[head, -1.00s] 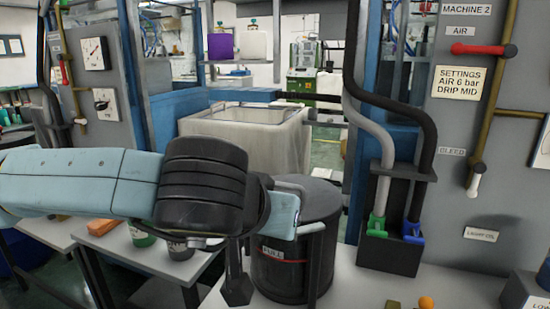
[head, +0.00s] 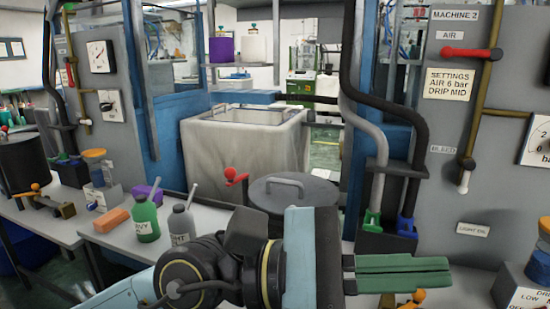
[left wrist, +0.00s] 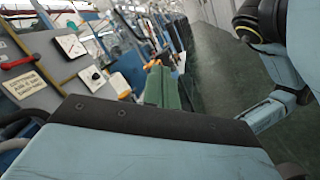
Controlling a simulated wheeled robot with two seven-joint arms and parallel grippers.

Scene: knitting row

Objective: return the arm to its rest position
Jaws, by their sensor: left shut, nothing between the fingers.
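My left arm comes in from the bottom of the head view. My left gripper (head: 405,273) is shut and empty, with its green fingers pointing right above the bench at the machine 2 panel. The fingers also show in the left wrist view (left wrist: 162,88). In the head view the left hand and wrist cover the lower part of the dark lidded drum (head: 290,192). My right gripper is not seen in the head view. A light blue arm link of mine shows at the right of the left wrist view.
On the bench at left stand a green bottle (head: 144,220), a grey bottle (head: 180,223) and an orange block (head: 111,220). The machine 2 panel (head: 480,130) rises at right. A black box (head: 388,243) with hoses stands behind the fingers. A pale bin (head: 245,145) is behind.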

